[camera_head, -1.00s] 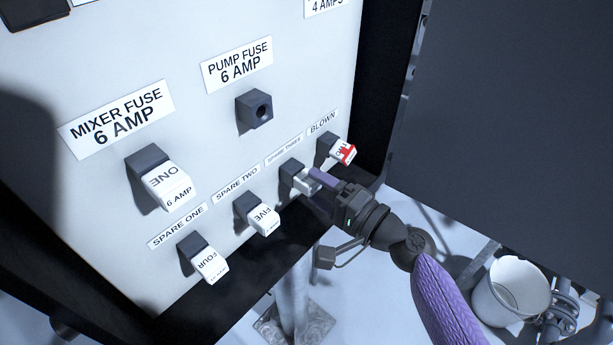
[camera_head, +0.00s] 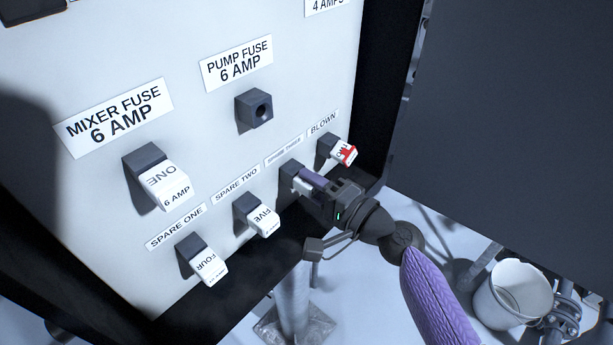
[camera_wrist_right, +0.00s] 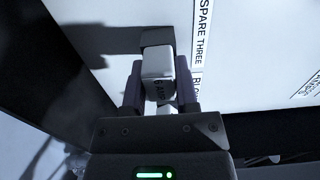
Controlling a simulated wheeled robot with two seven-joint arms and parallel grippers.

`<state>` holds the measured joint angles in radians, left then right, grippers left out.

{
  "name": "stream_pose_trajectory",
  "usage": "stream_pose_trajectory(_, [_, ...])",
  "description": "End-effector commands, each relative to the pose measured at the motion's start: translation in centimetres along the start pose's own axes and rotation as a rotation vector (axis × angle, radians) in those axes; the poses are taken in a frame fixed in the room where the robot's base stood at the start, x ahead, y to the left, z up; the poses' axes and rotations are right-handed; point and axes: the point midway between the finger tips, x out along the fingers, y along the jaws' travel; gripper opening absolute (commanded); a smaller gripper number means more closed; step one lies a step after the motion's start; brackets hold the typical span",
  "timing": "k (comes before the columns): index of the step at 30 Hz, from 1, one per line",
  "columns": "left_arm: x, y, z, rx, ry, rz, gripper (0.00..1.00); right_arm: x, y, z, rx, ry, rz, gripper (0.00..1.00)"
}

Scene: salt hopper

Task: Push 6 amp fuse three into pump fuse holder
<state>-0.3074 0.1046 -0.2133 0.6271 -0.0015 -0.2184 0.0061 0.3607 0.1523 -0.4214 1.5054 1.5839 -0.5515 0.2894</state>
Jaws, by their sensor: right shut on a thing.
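The pump fuse holder (camera_head: 254,111) is a dark block with an empty round hole, under the label "PUMP FUSE 6 AMP" in the head view. My right gripper (camera_head: 308,184) is at the spare three holder (camera_head: 290,172), shut on a white fuse. My left gripper is not in view.
Fuse ONE (camera_head: 164,186) is in the mixer holder. Fuse FOUR (camera_head: 208,267) and fuse FIVE (camera_head: 262,221) stick out of the spare one and spare two holders. A red-and-white blown fuse (camera_head: 344,152) is close to the right gripper. A dark panel (camera_head: 510,120) stands at right.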

Motion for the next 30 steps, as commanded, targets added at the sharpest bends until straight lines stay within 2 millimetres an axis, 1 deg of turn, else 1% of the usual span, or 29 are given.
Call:
stream_pose_trajectory(13, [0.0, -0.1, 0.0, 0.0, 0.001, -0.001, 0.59, -0.2, 0.0, 0.0, 0.0, 0.0, 0.001, 0.0])
stream_pose_trajectory(30, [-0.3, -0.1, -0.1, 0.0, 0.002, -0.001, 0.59, -3.3, 0.1, 0.0, 0.001, 0.001, 0.0, 0.0])
